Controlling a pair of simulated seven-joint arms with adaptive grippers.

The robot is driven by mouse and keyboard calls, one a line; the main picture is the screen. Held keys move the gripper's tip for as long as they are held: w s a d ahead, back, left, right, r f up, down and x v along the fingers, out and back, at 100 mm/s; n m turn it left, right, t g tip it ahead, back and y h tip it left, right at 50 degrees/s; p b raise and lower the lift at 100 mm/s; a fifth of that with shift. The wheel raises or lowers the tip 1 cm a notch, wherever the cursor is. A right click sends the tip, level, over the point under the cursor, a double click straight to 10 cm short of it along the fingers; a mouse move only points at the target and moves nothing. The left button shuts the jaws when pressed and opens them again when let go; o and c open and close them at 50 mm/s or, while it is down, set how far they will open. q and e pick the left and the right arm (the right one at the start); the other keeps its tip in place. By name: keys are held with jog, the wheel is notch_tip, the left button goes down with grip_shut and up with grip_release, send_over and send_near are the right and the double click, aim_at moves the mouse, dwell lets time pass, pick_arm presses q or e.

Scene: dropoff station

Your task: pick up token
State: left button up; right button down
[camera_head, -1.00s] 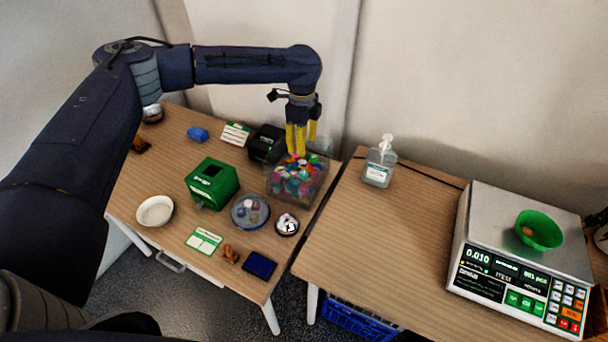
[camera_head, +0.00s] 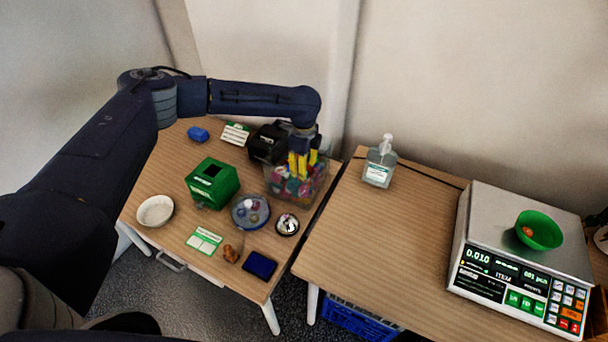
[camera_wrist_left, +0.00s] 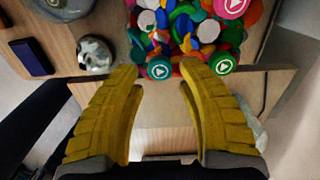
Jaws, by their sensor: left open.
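Many colourful tokens (camera_head: 288,187) fill a clear bin at the right end of the left table; the tokens also show in the left wrist view (camera_wrist_left: 190,28). My left gripper (camera_head: 299,176) has yellow fingers and points down into the bin area. In the left wrist view the fingers (camera_wrist_left: 165,72) are spread apart with nothing clearly held between them. A green token (camera_wrist_left: 159,67) lies near the left fingertip and another green one (camera_wrist_left: 222,64) near the right fingertip. Whether the fingertips touch tokens, I cannot tell. My right gripper is not in view.
Near the bin stand a black box (camera_head: 265,143), a green slotted box (camera_head: 212,183), a round dish (camera_head: 250,212), a patterned round item (camera_head: 287,224) and a dark blue pad (camera_head: 260,265). The right table holds a sanitizer bottle (camera_head: 380,165) and a scale (camera_head: 505,210) with a green bowl (camera_head: 539,230).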

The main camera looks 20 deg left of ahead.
pick_arm(q)
jog(key=shift+f, duration=1.35)
jog(key=c, duration=0.7)
